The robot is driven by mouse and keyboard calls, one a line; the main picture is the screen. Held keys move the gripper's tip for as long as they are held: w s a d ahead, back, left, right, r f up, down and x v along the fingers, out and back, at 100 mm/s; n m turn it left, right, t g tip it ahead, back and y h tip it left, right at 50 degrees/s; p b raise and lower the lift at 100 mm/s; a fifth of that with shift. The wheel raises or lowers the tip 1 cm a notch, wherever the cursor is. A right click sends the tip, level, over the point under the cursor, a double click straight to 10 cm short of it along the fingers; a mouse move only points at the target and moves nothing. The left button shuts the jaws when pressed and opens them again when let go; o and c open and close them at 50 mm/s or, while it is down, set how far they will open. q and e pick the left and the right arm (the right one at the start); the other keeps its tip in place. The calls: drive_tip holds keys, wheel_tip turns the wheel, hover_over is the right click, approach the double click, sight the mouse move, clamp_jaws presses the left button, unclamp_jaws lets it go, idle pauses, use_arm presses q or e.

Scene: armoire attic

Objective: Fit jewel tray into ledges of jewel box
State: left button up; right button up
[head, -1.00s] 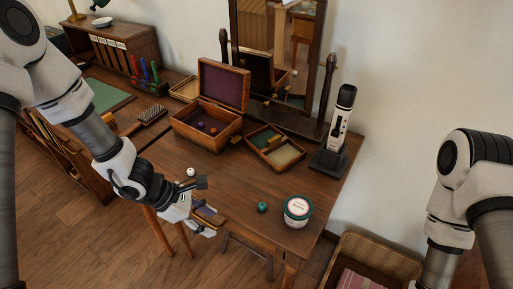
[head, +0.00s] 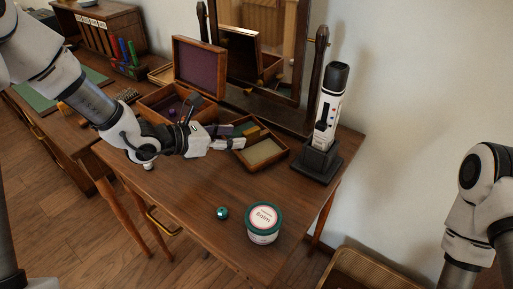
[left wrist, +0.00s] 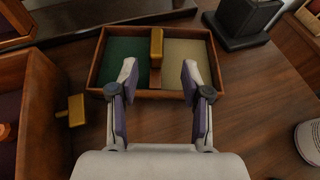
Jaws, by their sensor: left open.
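The jewel tray (head: 263,152) is a shallow wooden tray with a green and a cream compartment and a raised handle on its middle divider. It lies on the table right of the jewel box (head: 208,109), a wooden box with its purple-lined lid up. In the left wrist view the tray (left wrist: 186,93) is straight ahead, its handle (left wrist: 156,48) between the fingers in the picture. My left gripper (head: 240,142) is open and empty at the tray's near side; in the wrist view its fingertips (left wrist: 159,78) reach over the near rim. The box interior is partly hidden by my arm.
A black and white device on a dark stand (head: 322,145) is close right of the tray. A mirror (head: 262,40) stands behind. A balm jar (head: 263,224) and a teal ball (head: 222,213) sit near the front; the table's middle is clear.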

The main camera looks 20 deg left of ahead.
sight(243, 134)
use_arm(q)
drive_tip(key=x, duration=0.7)
drive_tip(key=shift+w+a, duration=0.15)
drive_tip(key=shift+w, duration=0.05)
drive_tip(key=shift+a, duration=0.1)
clamp_jaws()
